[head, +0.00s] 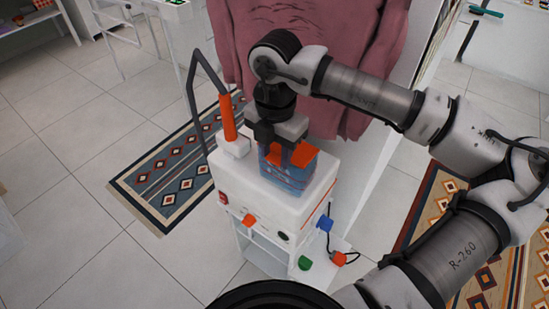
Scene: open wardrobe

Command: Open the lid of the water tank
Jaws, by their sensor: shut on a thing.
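The water tank (287,178) is a see-through blue block set in the top of a white appliance (262,200). Its orange lid (305,153) shows on both sides of my fingers at the top of the tank. My gripper (284,150) points down onto the tank from above and is shut on the lid. The fingertips and the part of the lid between them are mostly hidden by the gripper body. I cannot tell whether the lid is raised.
An orange-handled wand (228,118) with a dark hose (190,95) rises left of the tank. A pink garment (305,40) hangs close behind my gripper. Orange, blue (325,223) and green (305,263) parts stick out from the appliance. Tiled floor at left is open, with a patterned rug (165,175).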

